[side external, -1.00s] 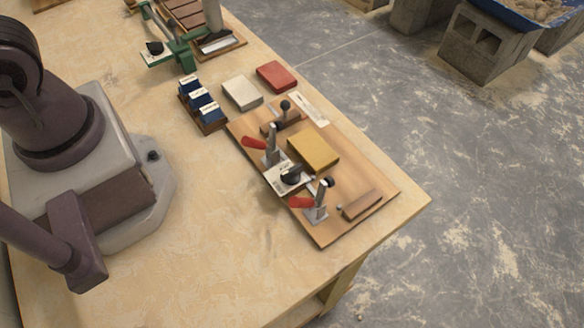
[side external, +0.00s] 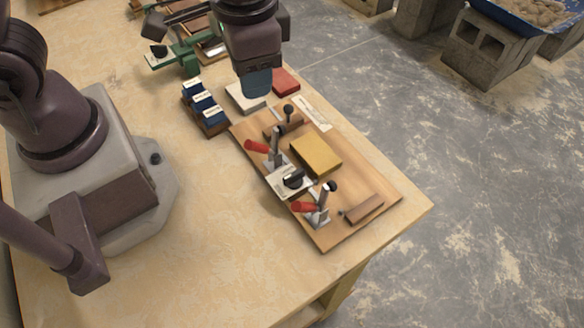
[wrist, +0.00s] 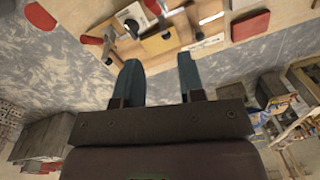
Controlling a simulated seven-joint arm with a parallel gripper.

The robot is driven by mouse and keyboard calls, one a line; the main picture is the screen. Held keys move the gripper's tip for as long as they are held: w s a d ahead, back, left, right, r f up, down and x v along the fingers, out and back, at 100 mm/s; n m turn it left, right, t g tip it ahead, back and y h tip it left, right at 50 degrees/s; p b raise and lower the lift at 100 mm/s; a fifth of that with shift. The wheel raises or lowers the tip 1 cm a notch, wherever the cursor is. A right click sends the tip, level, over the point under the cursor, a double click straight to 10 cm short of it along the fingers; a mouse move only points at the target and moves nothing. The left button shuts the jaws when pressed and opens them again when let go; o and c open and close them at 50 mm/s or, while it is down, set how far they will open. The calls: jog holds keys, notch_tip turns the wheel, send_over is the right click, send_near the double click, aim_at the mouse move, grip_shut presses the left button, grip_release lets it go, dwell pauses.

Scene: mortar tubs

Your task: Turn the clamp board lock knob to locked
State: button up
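The clamp board (side external: 358,182) is a wooden board near the table's right corner. Its lock knob (side external: 293,179) is black and sits on a white plate (side external: 280,187) between two red-handled clamps (side external: 257,146). Any markings on the plate are too small to read. In the wrist view the knob (wrist: 132,26) shows at the top, beyond the fingers. My gripper (side external: 257,84) is above the far end of the board, near the grey and red blocks, well apart from the knob. In the wrist view its two teal fingers (wrist: 160,78) stand apart with nothing between them.
A yellow block (side external: 316,154) lies on the board beside the knob. The second red-handled clamp (side external: 304,207) stands close in front of it. A rack of blue blocks (side external: 204,106) and a green tool (side external: 176,57) are farther left. The table's near area is clear.

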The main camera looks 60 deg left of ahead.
send_over(292, 175)
jog(key=s+a, duration=0.1)
jog(key=a, duration=0.1)
notch_tip(292, 175, down, 4)
jog(key=w+d+n, duration=0.1)
jog(key=d+n, duration=0.1)
jog(key=n, duration=0.1)
jog(key=shift+h, duration=0.3)
notch_tip(292, 175, down, 13)
jog(key=shift+f, duration=0.15)
grip_shut()
